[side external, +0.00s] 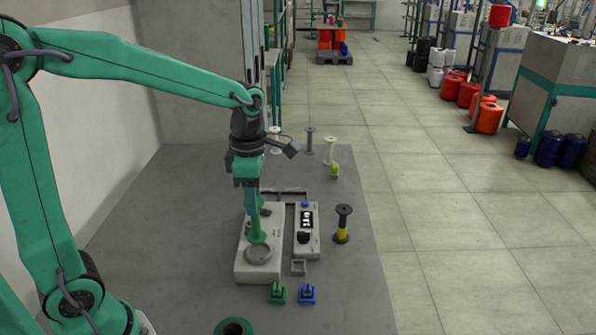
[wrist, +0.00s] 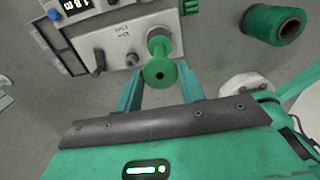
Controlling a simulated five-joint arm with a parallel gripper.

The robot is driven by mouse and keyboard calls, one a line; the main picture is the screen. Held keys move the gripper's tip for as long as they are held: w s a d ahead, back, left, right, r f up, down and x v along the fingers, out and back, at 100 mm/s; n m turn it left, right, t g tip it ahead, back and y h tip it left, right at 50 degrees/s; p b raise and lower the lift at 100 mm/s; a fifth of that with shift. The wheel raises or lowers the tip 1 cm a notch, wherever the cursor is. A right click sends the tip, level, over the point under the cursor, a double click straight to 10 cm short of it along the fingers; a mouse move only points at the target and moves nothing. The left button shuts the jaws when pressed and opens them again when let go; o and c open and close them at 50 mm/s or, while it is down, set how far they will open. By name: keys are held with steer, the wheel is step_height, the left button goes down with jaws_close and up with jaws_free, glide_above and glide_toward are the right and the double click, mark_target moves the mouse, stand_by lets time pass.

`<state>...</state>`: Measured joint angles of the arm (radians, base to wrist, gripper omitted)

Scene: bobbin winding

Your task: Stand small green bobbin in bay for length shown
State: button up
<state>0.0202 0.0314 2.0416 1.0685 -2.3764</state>
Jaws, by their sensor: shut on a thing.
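My gripper (wrist: 160,88) points down over the white winder base (side external: 243,262). Its fingers are shut on the small green bobbin (wrist: 160,72), whose round flange with a dark centre hole faces the wrist camera. In the side external view the green bobbin (side external: 257,230) is below the gripper, just above or at a round grey ring (side external: 259,254) on the base; I cannot tell whether they touch. A grey box with a lit display (side external: 306,219) stands right of the base. The display also shows in the wrist view (wrist: 75,5), upside down and cut off, so its reading is unclear.
A black and yellow bobbin (side external: 342,222) stands right of the display box. Pale and grey bobbins (side external: 309,140) stand at the back. Small green (side external: 277,292) and blue (side external: 307,292) pieces sit in front. A green spool (side external: 234,327) is at the near edge. The right table strip is mostly clear.

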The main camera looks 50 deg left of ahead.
steer(key=shift+w, duration=0.1)
steer(key=w+a+f, duration=0.3)
steer(key=w+a, duration=1.5)
steer(key=a, duration=0.2)
steer(key=shift+a, duration=0.1)
steer(key=shift+f, duration=2.35)
steer(key=shift+f, duration=0.9)
steer(key=o, duration=0.9)
